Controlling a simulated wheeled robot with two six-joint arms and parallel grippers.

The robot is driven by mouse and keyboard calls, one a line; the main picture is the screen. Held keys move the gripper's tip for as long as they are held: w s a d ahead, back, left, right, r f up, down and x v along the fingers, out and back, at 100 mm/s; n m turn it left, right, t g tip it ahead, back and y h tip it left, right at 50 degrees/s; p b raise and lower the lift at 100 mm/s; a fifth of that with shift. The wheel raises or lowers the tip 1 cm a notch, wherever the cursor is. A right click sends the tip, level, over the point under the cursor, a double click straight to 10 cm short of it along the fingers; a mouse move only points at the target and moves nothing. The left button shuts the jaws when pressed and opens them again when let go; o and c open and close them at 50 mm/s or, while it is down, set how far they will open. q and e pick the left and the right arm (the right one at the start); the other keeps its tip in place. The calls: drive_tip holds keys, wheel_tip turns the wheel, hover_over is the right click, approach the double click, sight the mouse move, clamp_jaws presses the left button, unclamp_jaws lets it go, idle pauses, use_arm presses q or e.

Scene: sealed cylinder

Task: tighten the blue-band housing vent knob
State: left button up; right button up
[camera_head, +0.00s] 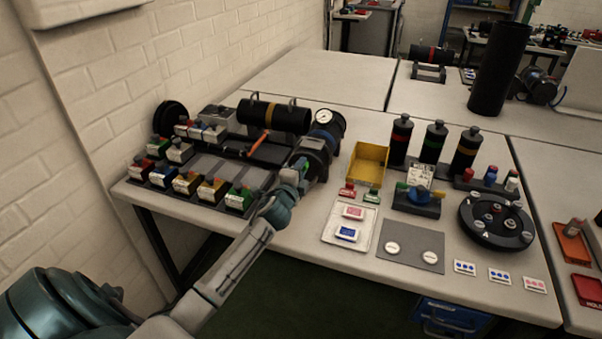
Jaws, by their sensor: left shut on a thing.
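The blue-band housing (323,135) is a dark cylinder that shows only in part at the end of my left arm, beside a round white gauge (328,117). My left gripper (316,152) is shut on it, and dark gripper parts cover much of it. Its vent knob cannot be made out. Other dark housings stand upright to the right, with a red band (400,142), a green band (434,144) and a yellow band (465,150). My right gripper is not in view.
A black cylinder with a yellow band (273,115) lies at the back left. A yellow bin (368,164) stands right of my gripper. Several coloured-label boxes (186,183) fill the left side. A black round carousel (497,221) stands at the right. A brick wall borders the left.

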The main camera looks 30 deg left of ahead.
use_arm(q)
drive_tip(key=shift+f+n+b, duration=0.2)
drive_tip(key=shift+n+b, duration=0.25)
drive_tip(key=shift+n, duration=0.55)
drive_tip(key=n+b, duration=0.1)
drive_tip(key=n, duration=0.1)
drive_tip(key=shift+n, duration=0.3)
drive_tip(key=n+b, duration=0.3)
drive_tip(key=n, duration=0.1)
drive_tip(key=shift+n, duration=0.3)
drive_tip(key=n+b, duration=0.1)
drive_tip(key=n, duration=0.2)
drive_tip(key=shift+n+b, duration=0.35)
drive_tip(key=shift+n, duration=0.05)
drive_tip(key=shift+n+b, duration=0.35)
drive_tip(key=shift+n, duration=0.55)
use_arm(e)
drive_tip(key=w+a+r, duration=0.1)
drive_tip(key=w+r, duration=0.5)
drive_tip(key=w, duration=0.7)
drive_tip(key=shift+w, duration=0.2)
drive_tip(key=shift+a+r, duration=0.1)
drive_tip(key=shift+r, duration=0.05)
use_arm(q)
drive_tip(key=o, duration=1)
drive_tip(key=shift+s+d, duration=0.1)
